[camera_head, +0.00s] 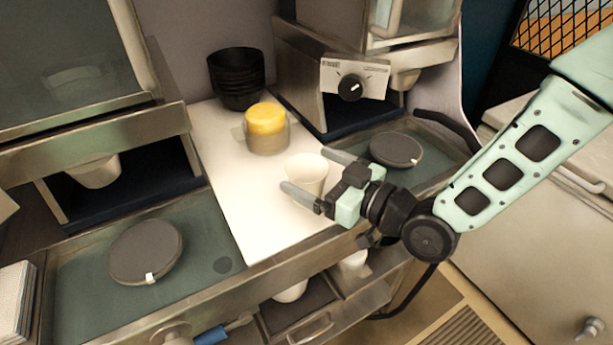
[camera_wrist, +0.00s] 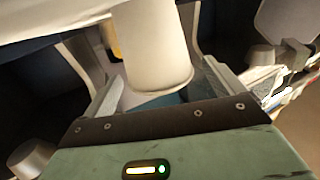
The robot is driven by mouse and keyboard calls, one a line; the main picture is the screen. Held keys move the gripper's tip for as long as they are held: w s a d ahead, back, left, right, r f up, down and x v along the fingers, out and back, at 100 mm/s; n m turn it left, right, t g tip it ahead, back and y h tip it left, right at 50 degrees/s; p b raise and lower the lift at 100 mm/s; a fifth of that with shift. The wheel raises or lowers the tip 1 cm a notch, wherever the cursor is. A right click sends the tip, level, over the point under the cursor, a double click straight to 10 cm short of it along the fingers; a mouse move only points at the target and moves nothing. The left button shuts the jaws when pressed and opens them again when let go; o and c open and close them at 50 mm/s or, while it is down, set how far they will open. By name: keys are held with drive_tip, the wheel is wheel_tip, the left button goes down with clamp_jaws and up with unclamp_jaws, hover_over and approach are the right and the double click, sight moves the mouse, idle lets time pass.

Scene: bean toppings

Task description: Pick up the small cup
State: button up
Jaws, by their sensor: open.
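The small cup (camera_head: 306,174) is white and stands upright on the white board, close to the counter's front edge. My gripper (camera_head: 304,170) is open, with one finger on each side of the cup. In the wrist view the cup (camera_wrist: 152,50) sits between the two fingers (camera_wrist: 165,90), and a gap shows beside it. I cannot tell whether either finger touches it. The gripper partly hides the cup's right side in the head view.
A yellow-lidded jar (camera_head: 267,128) stands behind the cup, and stacked black bowls (camera_head: 237,78) stand farther back. Dark round discs (camera_head: 396,149) (camera_head: 146,252) lie on both sides. A machine with a knob (camera_head: 351,87) rises behind. The board's front left is clear.

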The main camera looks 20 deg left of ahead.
drive_tip(key=shift+w+a, duration=0.15)
drive_tip(key=shift+a, duration=0.1)
drive_tip(key=c, duration=1)
